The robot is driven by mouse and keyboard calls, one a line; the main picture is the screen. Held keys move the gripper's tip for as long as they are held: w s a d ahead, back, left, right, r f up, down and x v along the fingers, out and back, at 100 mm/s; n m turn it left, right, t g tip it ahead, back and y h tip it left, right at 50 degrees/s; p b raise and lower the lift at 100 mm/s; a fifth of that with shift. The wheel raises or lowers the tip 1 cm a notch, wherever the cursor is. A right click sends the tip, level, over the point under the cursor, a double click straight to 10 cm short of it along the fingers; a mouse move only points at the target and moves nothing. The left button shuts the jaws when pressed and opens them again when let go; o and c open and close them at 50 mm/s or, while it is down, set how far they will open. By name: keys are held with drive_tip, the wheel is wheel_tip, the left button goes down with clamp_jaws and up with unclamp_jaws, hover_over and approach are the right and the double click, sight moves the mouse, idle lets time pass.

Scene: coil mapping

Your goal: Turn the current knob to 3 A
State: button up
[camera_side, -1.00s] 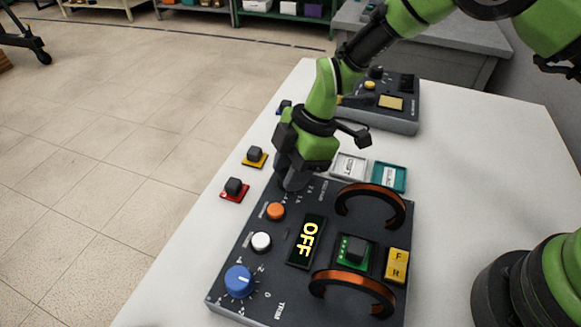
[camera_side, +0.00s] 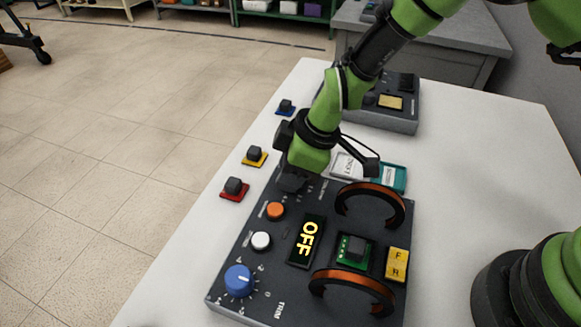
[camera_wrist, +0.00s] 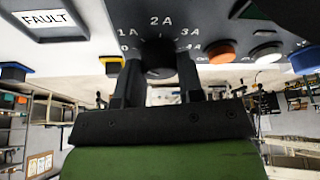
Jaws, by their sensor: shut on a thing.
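The dark current knob (camera_wrist: 157,52) shows in the wrist view, under an arc of marks with 1 A, 2 A, 3 A and 4 A readable. My gripper (camera_wrist: 158,72) is shut on it, one finger on each side. Its pointer cannot be made out. In the side view my gripper (camera_side: 291,181) is at the far left part of the dark panel (camera_side: 225,288) and hides the knob. The panel's display (camera_side: 306,241) reads OFF in yellow.
An orange button (camera_side: 275,210), a white button (camera_side: 261,241) and a blue trim knob (camera_side: 239,280) line the panel's left side. Two copper coils, the upper one (camera_side: 372,190) included, flank a green chip socket (camera_side: 343,252). A white tray (camera_side: 345,168) and teal tray (camera_side: 397,182) lie beyond.

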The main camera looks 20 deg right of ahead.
idle(0.5)
drive_tip(key=o, duration=0.9)
drive_tip(key=v, duration=1)
